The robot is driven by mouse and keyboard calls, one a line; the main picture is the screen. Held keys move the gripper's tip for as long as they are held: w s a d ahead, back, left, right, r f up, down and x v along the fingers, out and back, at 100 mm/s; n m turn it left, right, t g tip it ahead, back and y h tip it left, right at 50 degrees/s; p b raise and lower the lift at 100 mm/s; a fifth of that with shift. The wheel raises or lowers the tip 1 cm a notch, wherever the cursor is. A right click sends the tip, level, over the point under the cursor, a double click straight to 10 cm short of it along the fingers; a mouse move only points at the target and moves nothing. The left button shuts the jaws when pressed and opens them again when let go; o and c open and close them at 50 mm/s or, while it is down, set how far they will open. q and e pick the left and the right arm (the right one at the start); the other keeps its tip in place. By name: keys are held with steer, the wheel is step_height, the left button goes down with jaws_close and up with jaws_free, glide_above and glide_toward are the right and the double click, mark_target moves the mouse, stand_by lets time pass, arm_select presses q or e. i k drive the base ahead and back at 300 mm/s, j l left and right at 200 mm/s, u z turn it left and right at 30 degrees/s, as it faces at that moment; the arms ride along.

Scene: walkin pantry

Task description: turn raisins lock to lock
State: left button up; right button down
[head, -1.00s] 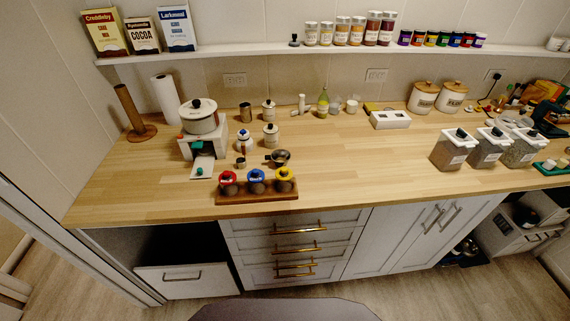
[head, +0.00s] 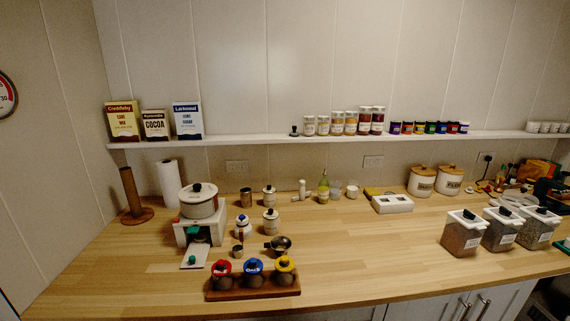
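No label that reads raisins can be made out. Three small jars stand in a row in a dark wooden rack (head: 253,290) near the counter's front edge: a red-lidded jar (head: 222,272), a blue-lidded jar (head: 253,272) and a yellow-lidded jar (head: 285,270). Each lid has a dark knob on top. The lettering on the lids is too small to read surely. Three clear bins with white lids and dark knobs stand at the right: the left bin (head: 462,237), the middle bin (head: 501,232) and the right bin (head: 538,230). Neither of my grippers is in view.
Behind the rack are a small metal pan (head: 278,246), white canisters and a white pot (head: 199,205) on a stand. A white box (head: 392,204) and wooden-lidded canisters (head: 422,183) stand at the back. The middle of the wooden counter (head: 365,245) is clear. A shelf (head: 250,140) runs above.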

mark_target(504, 211)
steer(key=z, duration=1.6)
